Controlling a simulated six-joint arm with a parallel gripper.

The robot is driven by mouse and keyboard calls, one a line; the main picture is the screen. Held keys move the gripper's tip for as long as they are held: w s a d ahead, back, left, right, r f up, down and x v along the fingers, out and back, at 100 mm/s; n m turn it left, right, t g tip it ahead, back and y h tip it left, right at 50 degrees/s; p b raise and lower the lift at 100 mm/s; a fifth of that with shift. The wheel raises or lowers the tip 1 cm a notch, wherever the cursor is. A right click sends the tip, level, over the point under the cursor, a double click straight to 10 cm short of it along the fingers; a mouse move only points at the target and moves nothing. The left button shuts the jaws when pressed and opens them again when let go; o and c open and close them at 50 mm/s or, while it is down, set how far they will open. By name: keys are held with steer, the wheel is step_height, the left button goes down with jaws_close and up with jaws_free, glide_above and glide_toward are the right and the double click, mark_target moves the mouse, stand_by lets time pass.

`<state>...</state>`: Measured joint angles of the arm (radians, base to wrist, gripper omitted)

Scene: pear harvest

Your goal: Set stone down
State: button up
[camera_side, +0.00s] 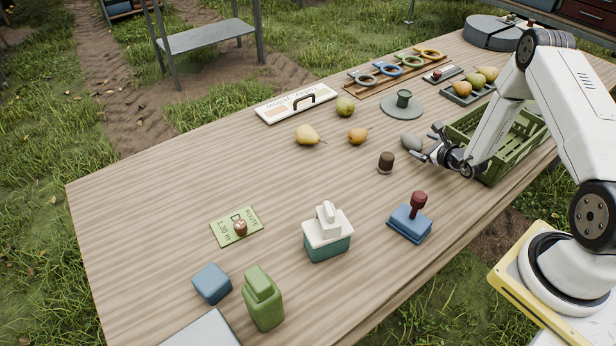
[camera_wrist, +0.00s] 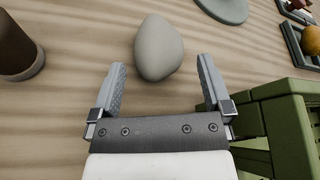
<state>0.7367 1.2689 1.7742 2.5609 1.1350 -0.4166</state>
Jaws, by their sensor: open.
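A smooth grey stone (camera_side: 411,141) rests on the wooden table beside the green crate. In the wrist view the stone (camera_wrist: 158,48) lies just beyond my fingertips, centred between them. My gripper (camera_side: 432,144) is low over the table, next to the stone, with its jaws open and empty. In the wrist view the two fingers of my gripper (camera_wrist: 161,82) stand apart with bare table between them. A gap shows between the stone and each finger.
A green slatted crate (camera_side: 495,165) stands close on the right of my gripper; its corner (camera_wrist: 285,115) fills the wrist view's right. A dark brown cylinder (camera_side: 386,162) stands to the left. A grey-green disc (camera_side: 401,111) lies behind. The table's left half has free room.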

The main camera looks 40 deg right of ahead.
steer(key=v, duration=0.9)
steer(key=shift+a, duration=0.1)
stand_by(0.4)
steer(key=shift+w+a+r, duration=0.15)
steer(key=shift+w+a, duration=0.05)
steer(key=w+a+r+n+g+y, duration=0.1)
steer(key=a+r+n+g+y, duration=0.3)
steer(key=a, duration=0.5)
steer(key=a+r+n+g+y, duration=0.1)
steer(key=a+r+n+y, duration=0.2)
steer(key=a+n+y, duration=0.5)
steer(key=s+a+r+n+g+h, duration=0.6)
steer(key=s+a+r+n+h, duration=0.3)
steer(key=n, duration=1.1)
steer(key=shift+r+n+h, duration=0.3)
steer(key=shift+r, duration=0.35)
